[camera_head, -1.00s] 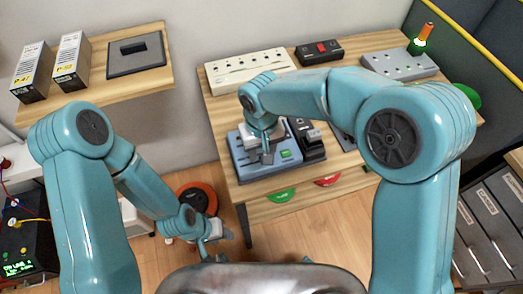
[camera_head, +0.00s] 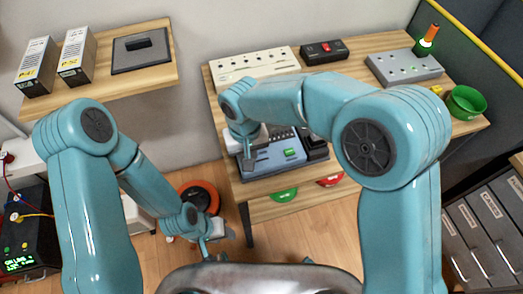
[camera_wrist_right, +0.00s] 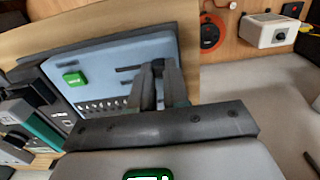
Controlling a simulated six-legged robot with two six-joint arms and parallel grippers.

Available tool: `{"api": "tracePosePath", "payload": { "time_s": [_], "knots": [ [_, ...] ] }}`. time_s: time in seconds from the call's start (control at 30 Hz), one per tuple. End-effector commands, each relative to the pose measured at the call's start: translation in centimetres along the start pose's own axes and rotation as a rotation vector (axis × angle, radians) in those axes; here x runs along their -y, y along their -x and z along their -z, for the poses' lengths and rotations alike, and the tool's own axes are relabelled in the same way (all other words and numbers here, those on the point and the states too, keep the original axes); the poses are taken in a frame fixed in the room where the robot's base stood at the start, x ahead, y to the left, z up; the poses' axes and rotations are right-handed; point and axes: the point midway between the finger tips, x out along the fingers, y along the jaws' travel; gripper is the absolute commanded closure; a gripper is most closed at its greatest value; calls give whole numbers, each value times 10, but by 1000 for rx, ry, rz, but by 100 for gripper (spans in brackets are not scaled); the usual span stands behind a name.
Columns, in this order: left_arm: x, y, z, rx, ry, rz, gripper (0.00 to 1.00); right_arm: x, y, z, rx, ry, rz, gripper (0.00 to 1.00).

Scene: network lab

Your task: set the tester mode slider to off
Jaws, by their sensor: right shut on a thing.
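The tester (camera_head: 270,162) is a blue-grey box with a green display or button (camera_head: 292,153), lying near the table's front edge. It also shows in the right wrist view (camera_wrist_right: 105,62), with dark slots and a row of small ports on its face. My right gripper (camera_head: 249,162) is low over the tester's left part. In the right wrist view its fingers (camera_wrist_right: 158,75) are close together at the slots, shut on the mode slider, whose knob they hide. My left gripper (camera_head: 226,232) hangs low, away from the tester, and its jaws are unclear.
A dark device (camera_head: 314,146) stands close at the tester's right. Behind are a cream panel (camera_head: 255,64), a black box with a red switch (camera_head: 324,52) and a grey box (camera_head: 404,68). A green bowl (camera_head: 466,102) sits at the right edge. An orange reel (camera_head: 200,193) is on the floor.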

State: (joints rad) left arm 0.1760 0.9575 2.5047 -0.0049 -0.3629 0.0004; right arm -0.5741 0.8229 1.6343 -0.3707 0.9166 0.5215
Motion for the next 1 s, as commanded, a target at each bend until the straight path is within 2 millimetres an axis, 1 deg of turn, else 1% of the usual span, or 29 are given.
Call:
{"api": "tracePosePath", "payload": {
  "time_s": [0.03, 0.1, 0.37, 0.4, 0.43, 0.47, 0.77, 0.87, 0.97, 1.0],
  "knots": [
    [0, -1, 0, 0, 0, 0, 57, 6, 0, 1, -5, 2, 1, 100],
    [0, -1, 0, 0, 0, 0, 57, 10, 1, 1, -5, 0, 1, 100],
    [0, -1, 0, 0, 0, 0, 57, 11, 1, 1, -6, -1, 4, 100],
    [0, -1, 0, 0, 0, 0, 57, 11, 1, 1, -6, -1, 4, 72],
    [0, -1, 0, 0, 0, 0, 57, 11, 1, 1, -6, -1, 4, 62],
    [0, -1, 0, 0, 0, 0, 57, 11, 1, 1, -6, -1, 4, 58],
    [0, -1, 0, 0, 0, 0, 57, 10, 2, 1, -4, -1, 1, 58],
    [0, 0, 0, 0, 0, 0, 57, 10, 12, 2, -7, 0, 2, 58],
    [0, 1, 0, 0, 0, 0, 57, 10, 32, 1, -9, 1, 2, 58],
    [-1, 2, 0, 0, 0, 0, 57, 10, 42, 2, -9, 0, 2, 58]
  ]
}}
